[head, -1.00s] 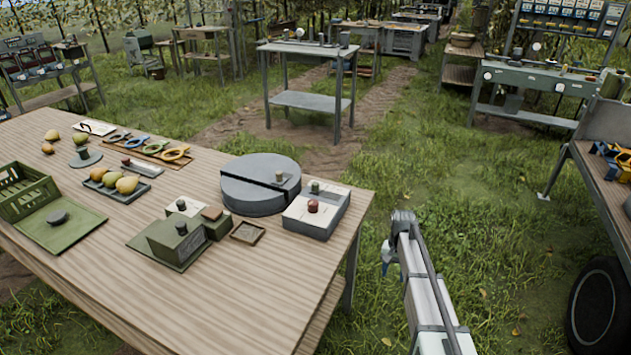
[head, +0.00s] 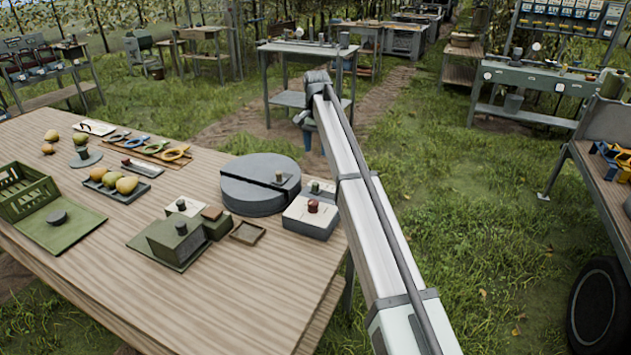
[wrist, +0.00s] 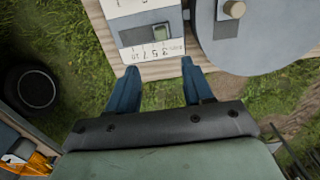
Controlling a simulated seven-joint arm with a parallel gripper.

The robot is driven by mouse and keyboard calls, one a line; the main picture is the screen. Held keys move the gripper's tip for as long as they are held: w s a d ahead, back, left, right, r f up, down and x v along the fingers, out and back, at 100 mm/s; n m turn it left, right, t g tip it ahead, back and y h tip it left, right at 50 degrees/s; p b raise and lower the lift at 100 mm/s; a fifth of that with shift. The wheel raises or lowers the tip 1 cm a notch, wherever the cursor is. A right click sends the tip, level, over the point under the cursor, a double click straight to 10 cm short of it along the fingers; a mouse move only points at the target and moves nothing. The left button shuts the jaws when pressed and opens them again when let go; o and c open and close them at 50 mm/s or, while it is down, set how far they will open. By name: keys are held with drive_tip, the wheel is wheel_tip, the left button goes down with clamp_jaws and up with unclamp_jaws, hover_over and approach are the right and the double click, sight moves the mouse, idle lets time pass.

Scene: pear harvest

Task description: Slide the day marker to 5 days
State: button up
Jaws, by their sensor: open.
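The day marker (wrist: 160,32) is a small greenish block toward the right end of a dark slot, above a scale marked 3, 5, 7, 10 in the wrist view. The slot is in a white-topped box (wrist: 116,8), which stands at the table's right edge in the head view (head: 309,222). A green knob (head: 315,187) and a red-brown knob (head: 313,206) stand on that box. My gripper (wrist: 157,80) is open and empty, with blue fingers apart, short of the scale. In the head view its fingers are partly hidden.
A round grey drum (head: 255,190) stands left of the box, close beside it. Green blocks (head: 177,240) and a small brown tray (head: 248,232) are farther left on the wooden table (head: 200,310). Grass lies beyond the table's edge.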

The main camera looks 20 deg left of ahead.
sight(316, 183)
wheel_tip(316, 183, down, 14)
drive_tip(key=shift+a+r, duration=0.1)
drive_tip(key=shift+r, duration=0.1)
idle(0.4)
clamp_jaws()
idle(0.5)
